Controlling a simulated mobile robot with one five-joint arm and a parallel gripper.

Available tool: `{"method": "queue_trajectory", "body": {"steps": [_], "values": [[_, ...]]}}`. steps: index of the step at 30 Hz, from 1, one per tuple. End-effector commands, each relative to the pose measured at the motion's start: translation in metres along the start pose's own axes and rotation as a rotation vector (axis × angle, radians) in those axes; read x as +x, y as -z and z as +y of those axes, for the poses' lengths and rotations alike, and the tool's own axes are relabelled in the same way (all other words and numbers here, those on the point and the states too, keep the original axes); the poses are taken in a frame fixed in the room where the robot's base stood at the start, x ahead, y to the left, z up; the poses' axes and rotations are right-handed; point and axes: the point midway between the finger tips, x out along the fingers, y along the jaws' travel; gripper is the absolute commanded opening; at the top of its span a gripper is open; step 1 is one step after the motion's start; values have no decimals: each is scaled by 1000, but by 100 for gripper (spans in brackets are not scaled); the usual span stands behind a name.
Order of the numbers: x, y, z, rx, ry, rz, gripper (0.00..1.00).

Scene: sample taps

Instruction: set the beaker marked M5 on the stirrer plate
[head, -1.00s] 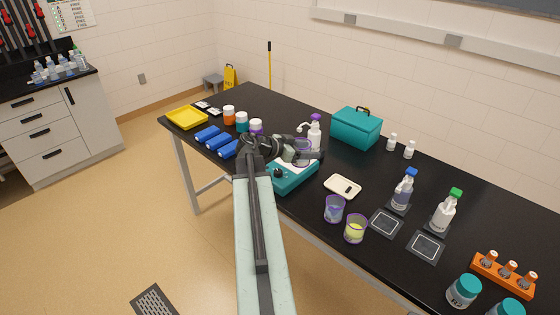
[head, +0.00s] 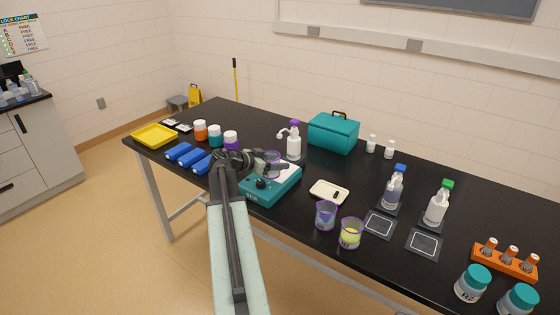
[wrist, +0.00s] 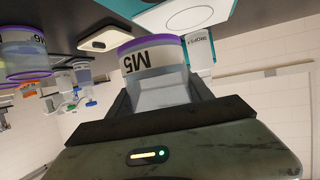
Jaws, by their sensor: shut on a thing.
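My gripper (head: 271,170) is shut on the beaker marked M5 (wrist: 152,55), clear with a purple edge. In the wrist view the label reads upside down and the fingers flank the beaker. In the head view the beaker (head: 272,159) is over the stirrer (head: 262,195), a teal box with a pale top and a dark knob. In the wrist view, the stirrer's white round plate (wrist: 190,12) shows just beyond the beaker. I cannot tell if the beaker touches the plate. My gripper partly hides the beaker and the plate.
A spray bottle (head: 294,146) and a teal case (head: 334,133) stand behind the stirrer. Blue items (head: 202,161) lie left.

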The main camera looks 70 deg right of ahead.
Motion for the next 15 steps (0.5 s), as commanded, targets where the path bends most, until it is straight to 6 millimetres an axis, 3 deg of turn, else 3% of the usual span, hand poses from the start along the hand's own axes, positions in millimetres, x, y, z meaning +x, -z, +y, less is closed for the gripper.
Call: {"method": "queue_trajectory", "body": {"steps": [1,7,15], "values": [[12,2,-14,0,-1,0,13],[52,13,-49,-1,2,1,13],[69,19,-62,-2,4,1,13]]}}
